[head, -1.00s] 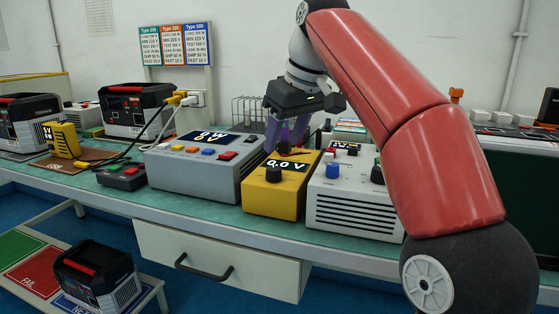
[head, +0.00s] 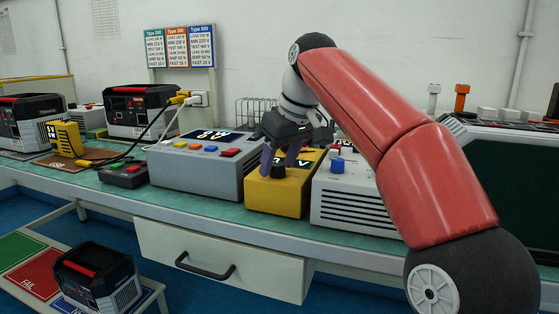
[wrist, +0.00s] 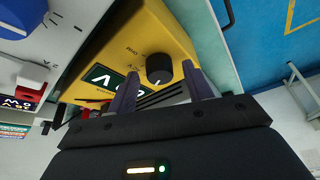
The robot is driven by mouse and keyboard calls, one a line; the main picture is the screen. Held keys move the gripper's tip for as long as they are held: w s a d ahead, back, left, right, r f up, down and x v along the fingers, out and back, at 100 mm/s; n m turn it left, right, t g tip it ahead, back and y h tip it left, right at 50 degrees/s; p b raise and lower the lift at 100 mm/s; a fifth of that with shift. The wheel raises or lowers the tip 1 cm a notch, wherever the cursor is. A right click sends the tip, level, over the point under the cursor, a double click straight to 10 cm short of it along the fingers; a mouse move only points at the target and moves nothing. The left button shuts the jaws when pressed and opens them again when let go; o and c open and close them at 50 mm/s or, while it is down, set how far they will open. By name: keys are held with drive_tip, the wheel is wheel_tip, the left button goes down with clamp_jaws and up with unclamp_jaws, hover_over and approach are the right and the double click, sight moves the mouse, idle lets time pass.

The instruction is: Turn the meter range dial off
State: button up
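The yellow meter (head: 262,196) stands on the bench between two grey boxes. In the wrist view the round dial (wrist: 159,68) lies between and just beyond my two purple fingertips, with a gap on each side. Small markings are printed around the dial, but its setting is too small to read. My gripper (head: 281,160) is open and empty, pointing down at the dial.
A grey console (head: 200,168) with coloured buttons stands close on the left. A white vented box (head: 350,205) with a blue knob (head: 338,166) stands close on the right. A red-buttoned black box (head: 124,174) and black-and-grey units (head: 140,112) are further left.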

drive_tip(key=c, duration=0.9)
drive_tip(key=shift+r+n+p, duration=0.15)
drive_tip(key=shift+n+p, duration=0.15)
drive_tip(key=shift+p, duration=0.1)
drive_tip(key=n+p, duration=0.1)
drive_tip(key=n, duration=0.1)
drive_tip(key=n+g+p, duration=0.1)
drive_tip(key=p, duration=0.1)
drive_tip(key=shift+w+d+r+n+g+y, duration=0.1)
drive_tip(key=shift+n+g+y, duration=0.2)
drive_tip(key=shift+n+y, duration=0.1)
drive_tip(key=n, duration=0.1)
drive_tip(key=n+g+p, duration=0.1)
drive_tip(key=n, duration=0.1)
drive_tip(key=shift+w+f+y, duration=0.1)
drive_tip(key=shift+f+y, duration=0.1)
drive_tip(key=shift+y, duration=0.1)
drive_tip(key=shift+n+g, duration=0.5)
drive_tip(key=shift+n, duration=0.7)
drive_tip(key=o, duration=1)
drive_tip(key=shift+c, duration=0.2)
